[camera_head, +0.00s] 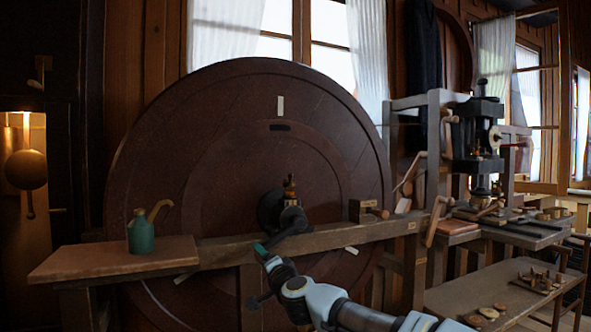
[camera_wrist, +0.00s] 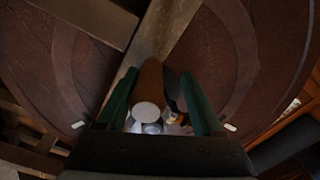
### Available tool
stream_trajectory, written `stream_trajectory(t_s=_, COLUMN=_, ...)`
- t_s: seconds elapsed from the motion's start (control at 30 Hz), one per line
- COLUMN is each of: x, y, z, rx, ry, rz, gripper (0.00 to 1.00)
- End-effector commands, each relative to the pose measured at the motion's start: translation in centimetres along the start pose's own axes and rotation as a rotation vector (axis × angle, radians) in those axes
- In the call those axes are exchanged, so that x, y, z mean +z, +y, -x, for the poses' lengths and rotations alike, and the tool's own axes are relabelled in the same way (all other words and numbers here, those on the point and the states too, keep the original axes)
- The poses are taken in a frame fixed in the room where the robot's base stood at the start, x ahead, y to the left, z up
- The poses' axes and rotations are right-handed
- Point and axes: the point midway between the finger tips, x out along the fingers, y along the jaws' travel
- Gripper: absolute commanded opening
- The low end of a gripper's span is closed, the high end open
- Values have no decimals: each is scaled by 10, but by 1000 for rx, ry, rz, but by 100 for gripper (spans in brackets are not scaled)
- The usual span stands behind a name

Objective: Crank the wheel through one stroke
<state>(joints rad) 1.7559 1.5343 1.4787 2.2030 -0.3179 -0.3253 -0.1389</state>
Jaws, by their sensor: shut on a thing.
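The large dark brown wheel (camera_head: 150,160) stands upright behind a wooden beam, with a pale mark near its top. Its dark hub (camera_head: 272,208) has a small brass piece on top, and a dark crank arm (camera_head: 292,222) slopes from it to the lower left. My gripper (camera_head: 262,252) is at the crank's lower end, below and left of the hub. In the wrist view its green fingers (camera_wrist: 160,76) are closed around the brown wooden crank handle (camera_wrist: 150,82). The handle is mostly hidden by my gripper in the head view.
The wooden beam (camera_head: 340,235) runs across the wheel's front. A green oil can (camera_head: 141,235) stands on a board (camera_head: 85,262) at the left. A black machine (camera_head: 478,130) and a low bench (camera_head: 450,297) with small turned pieces are at the right.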

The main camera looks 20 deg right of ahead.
Motion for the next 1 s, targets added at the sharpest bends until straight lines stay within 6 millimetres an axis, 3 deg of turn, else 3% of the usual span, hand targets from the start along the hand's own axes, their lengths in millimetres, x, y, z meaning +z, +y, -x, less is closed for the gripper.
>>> stream_trajectory(t_s=0.03, x=-2, y=-11, z=-1, rx=-5, ry=-2, rz=-22, gripper=55)
stream_trajectory(t_s=1.0, x=-22, y=-76, z=1, rx=-4, ry=5, rz=-486, gripper=55)
